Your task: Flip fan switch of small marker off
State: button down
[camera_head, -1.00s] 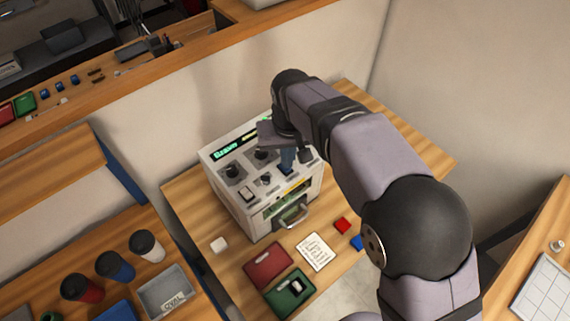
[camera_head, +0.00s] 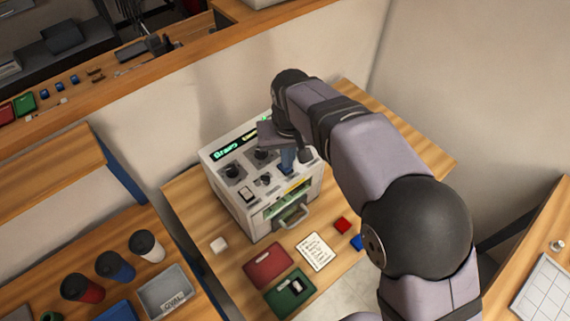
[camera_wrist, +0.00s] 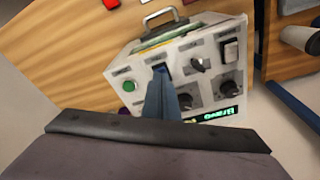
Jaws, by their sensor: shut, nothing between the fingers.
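The small marker (camera_head: 245,206) is a white box on the wooden table, with a sloped control panel, a lit green display (camera_head: 225,153) and a front handle (camera_head: 292,216). In the wrist view the panel shows a green button (camera_wrist: 128,86), two black knobs (camera_wrist: 231,87), a smaller selector (camera_wrist: 197,65) and a black-and-white rocker switch (camera_wrist: 230,48). My gripper (camera_wrist: 162,72) is shut and empty. Its blue fingertips are at another dark switch on the panel and partly hide it; I cannot tell whether they touch. The labels are too small to read, so I cannot tell which switch is the fan's.
Several cups and a grey bin (camera_head: 166,291) stand at left. A wall rises behind.

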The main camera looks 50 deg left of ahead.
jog(key=shift+f+b, duration=0.35)
jog(key=shift+f, duration=0.35)
dwell(0.4)
jog(key=shift+r, duration=0.15)
notch_tip(320, 180, up, 7)
jog(key=p, duration=0.6)
dwell(0.7)
